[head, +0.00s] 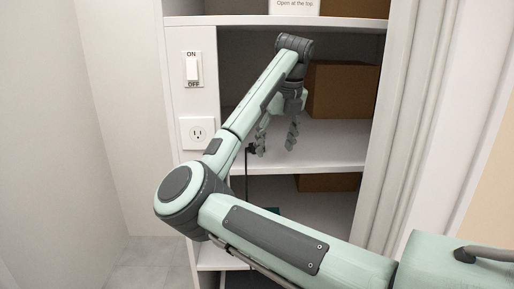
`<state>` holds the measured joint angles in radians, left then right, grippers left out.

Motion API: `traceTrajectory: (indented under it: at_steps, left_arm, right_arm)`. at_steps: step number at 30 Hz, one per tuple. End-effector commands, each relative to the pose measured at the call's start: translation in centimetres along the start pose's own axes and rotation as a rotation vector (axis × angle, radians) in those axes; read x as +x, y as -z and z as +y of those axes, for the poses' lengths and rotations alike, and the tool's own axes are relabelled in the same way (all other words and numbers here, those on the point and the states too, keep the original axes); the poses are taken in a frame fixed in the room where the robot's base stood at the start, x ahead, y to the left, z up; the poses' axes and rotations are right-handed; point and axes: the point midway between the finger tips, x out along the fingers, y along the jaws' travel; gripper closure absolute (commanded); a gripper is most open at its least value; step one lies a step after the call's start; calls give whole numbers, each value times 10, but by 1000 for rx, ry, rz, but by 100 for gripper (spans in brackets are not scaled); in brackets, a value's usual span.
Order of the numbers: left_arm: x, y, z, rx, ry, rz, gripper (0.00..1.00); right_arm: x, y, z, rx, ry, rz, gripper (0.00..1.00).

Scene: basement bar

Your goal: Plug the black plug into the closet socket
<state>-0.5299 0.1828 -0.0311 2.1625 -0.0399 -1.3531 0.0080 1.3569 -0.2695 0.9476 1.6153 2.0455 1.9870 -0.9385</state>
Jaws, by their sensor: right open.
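The closet socket (197,133) is a white wall outlet on the closet's left front panel, with nothing in it. A small black piece that looks like the black plug (251,148) is at the middle shelf's front edge, and a thin dark cord hangs below it. My right gripper (276,147) points down over the middle shelf, with its fingers apart. Its left finger is just right of the black piece and overlaps it in the picture; I cannot tell whether they touch. My forearm hides part of the shelf's left side. My left gripper is not in view.
An ON/OFF switch (193,69) is above the socket. A cardboard box (344,90) stands behind and right of my right gripper, and another box (328,183) is on the shelf below. The middle shelf (335,145) is clear at front right. A white frame bounds the right side.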

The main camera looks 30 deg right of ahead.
Motion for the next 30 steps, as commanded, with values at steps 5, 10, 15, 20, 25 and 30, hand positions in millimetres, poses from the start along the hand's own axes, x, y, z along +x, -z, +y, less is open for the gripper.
traceTrajectory:
  at_steps: [5,10,15,20,25,30]
  left_arm:
    - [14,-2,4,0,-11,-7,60]
    - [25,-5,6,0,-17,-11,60]
    - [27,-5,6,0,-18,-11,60]
    - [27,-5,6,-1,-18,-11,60]
    - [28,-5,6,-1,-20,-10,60]
    - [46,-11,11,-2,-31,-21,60]
  right_arm:
    - [7,-34,-1,-3,1,2,39]
    - [14,-53,-1,-1,1,1,39]
    - [16,-57,-1,2,2,0,39]
    - [16,-57,-1,1,2,0,39]
    - [17,-68,-1,-2,3,1,39]
    - [24,-96,-1,-2,1,3,39]
